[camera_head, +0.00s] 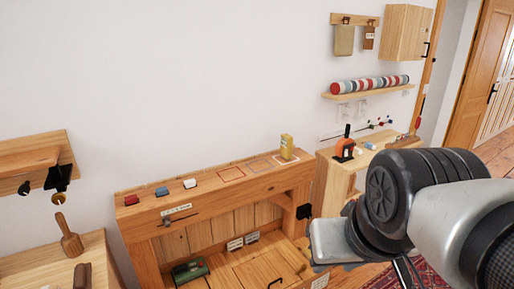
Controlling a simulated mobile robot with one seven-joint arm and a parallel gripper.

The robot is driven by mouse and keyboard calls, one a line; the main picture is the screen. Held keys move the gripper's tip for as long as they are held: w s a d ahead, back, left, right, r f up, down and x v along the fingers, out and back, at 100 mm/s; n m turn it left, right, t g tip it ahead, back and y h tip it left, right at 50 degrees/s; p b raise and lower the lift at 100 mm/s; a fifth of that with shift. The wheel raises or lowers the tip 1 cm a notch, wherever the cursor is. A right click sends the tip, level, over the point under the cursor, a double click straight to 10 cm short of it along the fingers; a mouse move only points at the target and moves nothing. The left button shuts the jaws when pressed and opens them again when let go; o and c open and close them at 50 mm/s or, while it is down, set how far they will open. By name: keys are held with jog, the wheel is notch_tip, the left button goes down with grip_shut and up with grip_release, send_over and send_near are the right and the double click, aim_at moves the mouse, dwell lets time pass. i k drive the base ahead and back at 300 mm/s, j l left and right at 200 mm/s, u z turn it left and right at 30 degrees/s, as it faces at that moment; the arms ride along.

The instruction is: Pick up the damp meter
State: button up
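I cannot tell for sure which thing is the damp meter. A small upright yellow device (286,147) stands on the right end of the wooden bench top, and it may be the meter. A green and black device (190,269) lies lower down in the bench's recess. My gripper (333,243) shows only in part, as a pale block at the end of my arm on the right. It is in front of the bench's right side, apart from the yellow device. Its fingertips cannot be made out.
The wooden bench top (215,187) also bears small red, blue and white blocks and outlined squares. A mallet (69,237) rests at left. A wall shelf (367,91) holds a striped roll.

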aim_at(287, 140)
jog(key=u, duration=1.5)
jog(key=l+u, duration=0.2)
jog(key=l, duration=4.6)
